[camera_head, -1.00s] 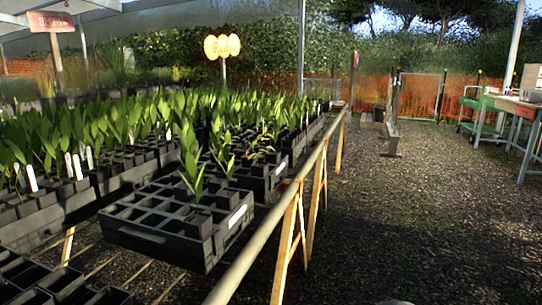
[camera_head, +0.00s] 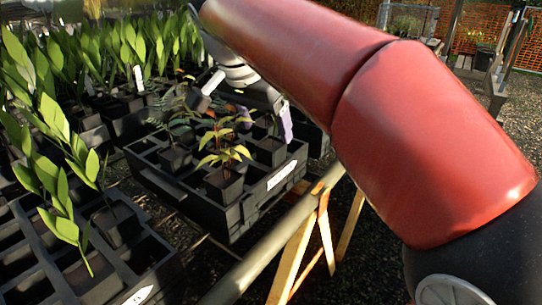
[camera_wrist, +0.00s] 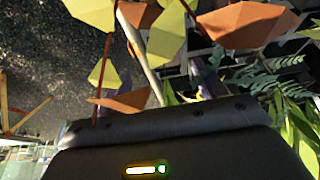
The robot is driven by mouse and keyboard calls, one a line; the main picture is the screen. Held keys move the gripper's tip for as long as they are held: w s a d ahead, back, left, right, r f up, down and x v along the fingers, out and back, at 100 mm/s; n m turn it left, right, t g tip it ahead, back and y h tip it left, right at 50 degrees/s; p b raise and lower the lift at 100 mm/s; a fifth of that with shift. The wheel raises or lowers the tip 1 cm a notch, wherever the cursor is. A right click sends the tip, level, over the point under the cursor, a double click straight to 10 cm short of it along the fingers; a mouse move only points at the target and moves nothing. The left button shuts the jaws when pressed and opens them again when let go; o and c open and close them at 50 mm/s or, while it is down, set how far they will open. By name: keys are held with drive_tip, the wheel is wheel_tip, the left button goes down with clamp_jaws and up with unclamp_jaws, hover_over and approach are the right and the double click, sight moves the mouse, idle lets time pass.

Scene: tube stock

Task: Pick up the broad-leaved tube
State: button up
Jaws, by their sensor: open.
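Broad-leaved plants in black tubes stand at the left of the head view; the nearest (camera_head: 65,175) leans over a mostly empty black tray (camera_head: 150,292). In the middle tray (camera_head: 232,222), one tube holds a plant with yellow-green and reddish leaves (camera_head: 225,158), and another a fern-like plant (camera_head: 175,130). My gripper (camera_head: 215,100) is open above the back of this tray, partly hidden by my red arm. In the wrist view, yellow and orange leaves (camera_wrist: 165,40) on red stems hang close before the dark gripper body. Nothing is seen between the jaws.
A grey bench rail (camera_head: 265,255) on wooden legs runs along the right of the trays. Dense rows of leafy tubes (camera_head: 130,45) fill the bench behind. Fern-like leaves (camera_wrist: 270,82) are close at the right of the wrist view. Gravel lies beyond the rail.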

sight(271, 143)
drive_tip(key=shift+w+a+f, duration=0.15)
drive_tip(key=shift+w+f, duration=0.1)
drive_tip(key=shift+w, duration=0.05)
drive_tip(key=x, duration=0.6)
drive_tip(key=shift+w+f+b, duration=0.2)
drive_tip(key=shift+w+b, duration=0.2)
drive_tip(key=shift+w, duration=0.15)
drive_tip(key=c, duration=1.5)
